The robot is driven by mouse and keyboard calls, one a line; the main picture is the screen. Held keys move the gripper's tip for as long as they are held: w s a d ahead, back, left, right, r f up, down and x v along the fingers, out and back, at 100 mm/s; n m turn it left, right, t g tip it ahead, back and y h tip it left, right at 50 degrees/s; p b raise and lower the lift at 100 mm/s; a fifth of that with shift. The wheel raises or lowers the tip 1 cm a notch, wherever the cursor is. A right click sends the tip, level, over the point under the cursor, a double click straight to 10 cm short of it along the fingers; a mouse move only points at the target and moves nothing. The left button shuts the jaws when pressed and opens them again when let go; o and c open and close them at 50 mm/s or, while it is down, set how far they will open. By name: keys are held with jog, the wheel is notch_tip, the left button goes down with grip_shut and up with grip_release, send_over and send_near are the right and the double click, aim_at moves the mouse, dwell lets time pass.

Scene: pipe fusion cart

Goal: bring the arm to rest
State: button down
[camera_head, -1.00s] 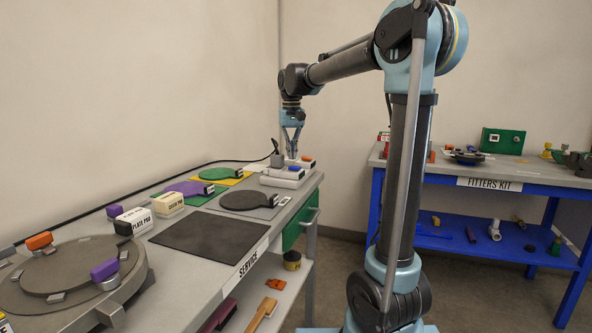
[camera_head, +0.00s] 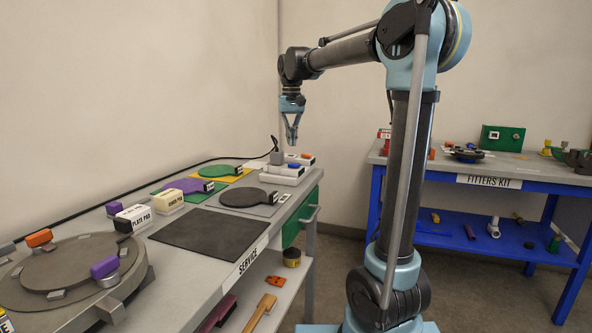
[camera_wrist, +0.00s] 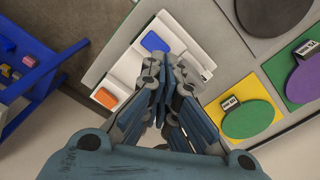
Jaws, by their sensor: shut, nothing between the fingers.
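My gripper (camera_head: 292,143) hangs pointing down above the far end of the service bench (camera_head: 262,258), its fingers closed together with nothing between them. In the wrist view my gripper (camera_wrist: 163,110) shows over the white blocks (camera_wrist: 155,60) that carry a blue pad and an orange pad. In the head view these white blocks (camera_head: 283,170) sit below and apart from the fingertips. My arm is raised, with the elbow high and the forearm reaching left over the bench.
A blue fitters kit table (camera_head: 489,183) stands at right. Air above the bench is free.

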jog(key=s+d+f+m+t, duration=0.1)
jog(key=s+d+f, duration=0.8)
jog(key=s, duration=0.3)
jog(key=s+d+f+t, duration=0.1)
jog(key=s+d+f, duration=0.75)
jog(key=s, duration=0.25)
jog(key=s+d+f, duration=0.4)
jog(key=s+f, duration=0.4)
jog(key=f, duration=0.3)
jog(key=shift+s+m, duration=0.35)
jog(key=shift+m, duration=0.05)
